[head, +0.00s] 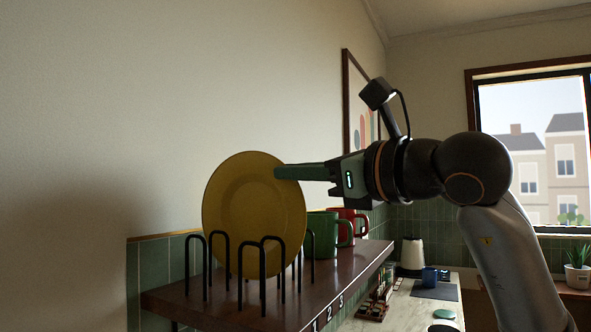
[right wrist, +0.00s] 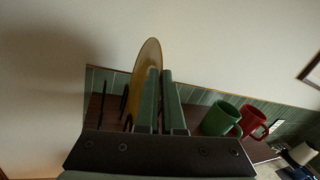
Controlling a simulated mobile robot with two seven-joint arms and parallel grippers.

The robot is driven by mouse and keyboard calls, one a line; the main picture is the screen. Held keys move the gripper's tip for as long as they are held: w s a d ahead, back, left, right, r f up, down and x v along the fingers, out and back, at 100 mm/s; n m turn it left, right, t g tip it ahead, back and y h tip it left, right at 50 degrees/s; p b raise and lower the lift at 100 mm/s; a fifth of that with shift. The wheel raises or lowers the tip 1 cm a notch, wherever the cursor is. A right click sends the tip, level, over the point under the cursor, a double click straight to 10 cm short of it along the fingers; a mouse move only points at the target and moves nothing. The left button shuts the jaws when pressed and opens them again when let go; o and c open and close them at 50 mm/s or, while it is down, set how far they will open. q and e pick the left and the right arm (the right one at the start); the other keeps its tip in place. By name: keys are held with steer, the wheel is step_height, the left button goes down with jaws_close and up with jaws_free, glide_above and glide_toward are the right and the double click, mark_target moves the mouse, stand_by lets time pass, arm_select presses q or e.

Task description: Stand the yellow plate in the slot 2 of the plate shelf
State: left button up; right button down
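The yellow plate (head: 240,205) is upright among the black wire hoops of the plate shelf (head: 262,265) in the head view. In the right wrist view the plate (right wrist: 148,58) shows nearly edge-on. My right gripper (head: 287,172) comes in from the right at the plate's upper right rim. Its green fingers (right wrist: 160,95) are close together, and the rim appears pinched between them. I cannot tell whether the plate's lower edge touches the shelf board. The labels 1, 2, 3 (head: 328,311) show on the board's front edge; I cannot tell which slot the plate is in. My left gripper is out of view.
A green mug (head: 322,235) and a red mug (head: 358,222) stand on the shelf just right of the hoops, below my right gripper. The wall is close behind. A counter (head: 405,308) with a kettle (head: 412,256) and a blue mug (head: 430,277) lies lower right.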

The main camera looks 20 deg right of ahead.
steer(key=shift+f, duration=0.35)
stand_by(0.3)
steer(key=shift+f+b, duration=0.4)
steer(key=shift+b, duration=0.15)
steer(key=c, duration=1)
jaws_free()
steer(key=shift+o, duration=0.2)
steer(key=shift+f, duration=0.1)
